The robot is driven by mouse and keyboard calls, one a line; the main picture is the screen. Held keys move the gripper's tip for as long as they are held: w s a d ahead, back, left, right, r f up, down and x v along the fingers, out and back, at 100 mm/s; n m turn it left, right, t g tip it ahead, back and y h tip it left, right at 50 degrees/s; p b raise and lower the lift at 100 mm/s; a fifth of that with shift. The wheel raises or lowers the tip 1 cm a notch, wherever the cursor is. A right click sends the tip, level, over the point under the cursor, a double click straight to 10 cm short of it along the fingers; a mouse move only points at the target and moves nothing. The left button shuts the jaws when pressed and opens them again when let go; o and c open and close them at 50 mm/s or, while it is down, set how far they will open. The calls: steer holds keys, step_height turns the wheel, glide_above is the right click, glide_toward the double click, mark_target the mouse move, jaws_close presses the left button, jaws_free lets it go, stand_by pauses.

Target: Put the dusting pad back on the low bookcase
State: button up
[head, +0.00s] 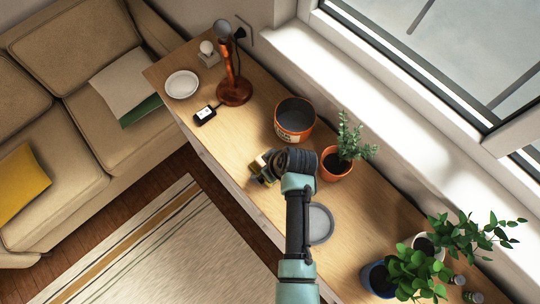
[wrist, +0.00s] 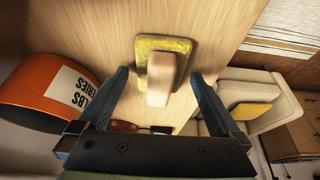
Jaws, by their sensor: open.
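The dusting pad (wrist: 186,47) is a yellow pad with a pale wooden block handle. In the wrist view it lies flat on a wooden surface ahead of my gripper (wrist: 160,75). The handle stands between the two open fingers, with a gap on both sides. In the head view my gripper (head: 263,170) is low over the long wooden top (head: 205,146) below the window, likely the low bookcase. A bit of yellow shows by the fingers there, but my wrist hides most of the pad.
An orange-banded pot (head: 294,120) and a potted plant (head: 337,163) stand close to my gripper. A grey round dish (head: 320,224) lies beside my arm. A lamp (head: 233,90), small black device (head: 204,115) and white plate (head: 182,84) are farther back. More plants (head: 412,272) stand front right.

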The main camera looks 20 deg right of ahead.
steer(key=v, duration=1.2)
steer(key=shift+w+r, duration=0.1)
steer(key=shift+r, duration=0.05)
steer(key=w+r+t+h, duration=0.2)
steer(key=w+r+t, duration=0.3)
steer(key=w+r, duration=0.75)
steer(key=w+a+r+m+t+h, duration=0.1)
steer(key=w+r+t, duration=0.15)
steer(key=r, duration=0.85)
steer(key=w+a+r+m+t, duration=0.15)
steer(key=r+t, duration=0.25)
steer(key=r, duration=0.7)
steer(key=s+a+r+t, duration=0.2)
steer(key=s+r+t, duration=0.2)
steer(key=r, duration=0.6)
steer(key=s+a+r+m+t, duration=0.1)
steer(key=s+a+r+t, duration=0.2)
steer(key=r, duration=0.8)
steer(key=s+a+r+m+t+y, duration=0.1)
steer(key=s+a+r+t, duration=0.2)
steer(key=s+r, duration=0.3)
step_height(320, 180, up, 4)
steer(key=shift+a+r+t, duration=0.15)
steer(key=shift+a+t, duration=0.1)
steer(key=shift+t, duration=0.6)
steer(key=shift+s, duration=0.1)
